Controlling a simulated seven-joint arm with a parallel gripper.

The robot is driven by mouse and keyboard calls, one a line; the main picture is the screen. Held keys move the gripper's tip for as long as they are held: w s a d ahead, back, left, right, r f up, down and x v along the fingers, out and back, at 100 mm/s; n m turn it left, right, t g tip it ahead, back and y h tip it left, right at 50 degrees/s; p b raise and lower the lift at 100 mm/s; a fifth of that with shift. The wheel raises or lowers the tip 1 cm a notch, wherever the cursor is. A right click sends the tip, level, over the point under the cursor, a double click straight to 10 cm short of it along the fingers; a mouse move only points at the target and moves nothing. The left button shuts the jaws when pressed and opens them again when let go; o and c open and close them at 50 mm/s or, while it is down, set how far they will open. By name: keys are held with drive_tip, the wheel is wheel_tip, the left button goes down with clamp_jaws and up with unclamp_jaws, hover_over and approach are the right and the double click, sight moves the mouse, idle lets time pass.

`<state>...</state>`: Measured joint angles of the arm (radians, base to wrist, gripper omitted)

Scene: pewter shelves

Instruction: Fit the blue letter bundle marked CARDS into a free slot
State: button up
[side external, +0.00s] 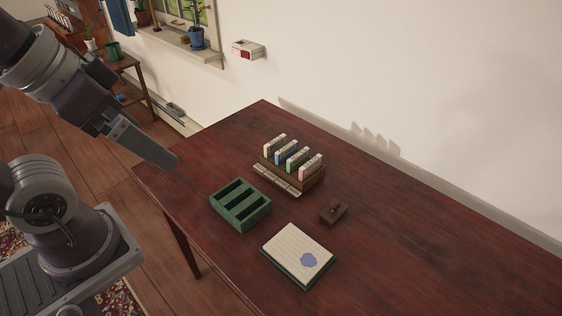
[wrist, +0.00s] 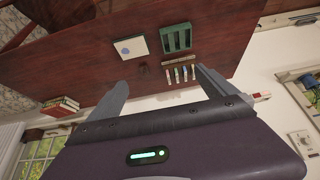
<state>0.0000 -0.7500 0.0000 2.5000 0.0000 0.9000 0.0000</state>
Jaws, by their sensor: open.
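The blue letter bundle (side external: 284,156) stands upright in a wooden rack (side external: 272,182), between a cream bundle (side external: 273,146) and a green one (side external: 297,157); a pink bundle (side external: 311,167) stands at the right end. The lettering is too small to read. A green slotted box (side external: 259,211) lies in front of the rack, and its dark slots look empty. It also shows in the wrist view (wrist: 176,38). My gripper (side external: 170,160) is up at the left, over the table's left edge and well away from the rack. In the wrist view its fingers (wrist: 162,86) are wide apart with nothing between them.
A notepad with a blue blot (side external: 290,250) lies near the table's front. A small dark brown block with a knob (side external: 333,211) sits right of the box. The wall runs behind the table (side external: 430,240); its right part is clear.

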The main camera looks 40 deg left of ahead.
idle(0.4)
drive_tip(key=c, duration=1.2)
drive_tip(key=shift+c, duration=0.2)
